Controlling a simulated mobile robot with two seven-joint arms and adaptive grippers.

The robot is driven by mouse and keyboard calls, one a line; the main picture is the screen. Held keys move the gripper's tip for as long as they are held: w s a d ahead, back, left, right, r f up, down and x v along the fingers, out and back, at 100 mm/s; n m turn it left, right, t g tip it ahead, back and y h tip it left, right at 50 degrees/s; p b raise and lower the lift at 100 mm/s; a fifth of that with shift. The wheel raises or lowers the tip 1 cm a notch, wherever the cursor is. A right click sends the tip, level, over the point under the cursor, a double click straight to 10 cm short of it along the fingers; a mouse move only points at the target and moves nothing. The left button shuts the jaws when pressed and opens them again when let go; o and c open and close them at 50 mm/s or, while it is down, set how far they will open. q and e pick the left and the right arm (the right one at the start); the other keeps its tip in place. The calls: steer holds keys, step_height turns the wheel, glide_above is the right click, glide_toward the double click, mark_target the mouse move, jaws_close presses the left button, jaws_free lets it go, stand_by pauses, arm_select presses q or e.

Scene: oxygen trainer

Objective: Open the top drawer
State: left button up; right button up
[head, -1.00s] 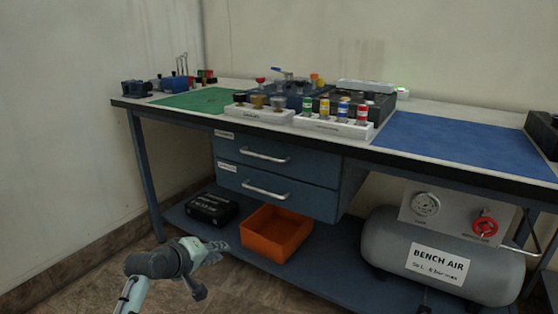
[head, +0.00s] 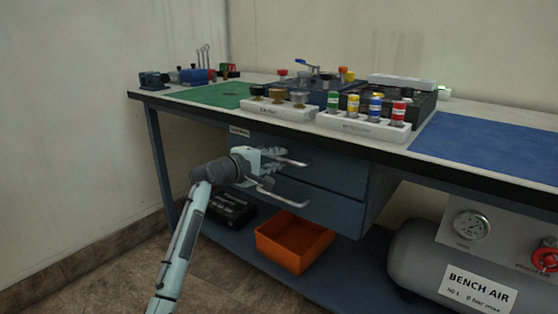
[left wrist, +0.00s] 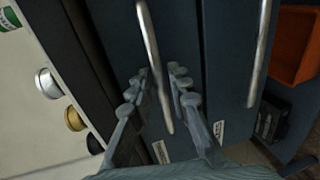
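The top drawer (head: 335,172) is shut, a dark blue front under the worktop with a silver bar handle (head: 293,162). My left gripper (head: 280,161) is at the left end of this handle. In the left wrist view, my left gripper (left wrist: 158,72) is open, with a row of fingertips on each side of the handle (left wrist: 150,45). The handle lies between the fingers in that picture; I cannot tell whether they touch it. My gripper hides the left part of the drawer front in the head view. My right gripper is not in view.
The lower drawer's handle (head: 285,198) is just below my gripper. The worktop edge (head: 350,150) overhangs above. An orange bin (head: 295,245) and a black case (head: 228,212) sit on the lower shelf. A grey air tank (head: 415,255) stands at the right.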

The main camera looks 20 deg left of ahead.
arm_select(q)
steer(key=shift+w+d, duration=0.1)
steer(key=shift+w, duration=0.15)
steer(key=shift+c, duration=0.2)
jaws_close()
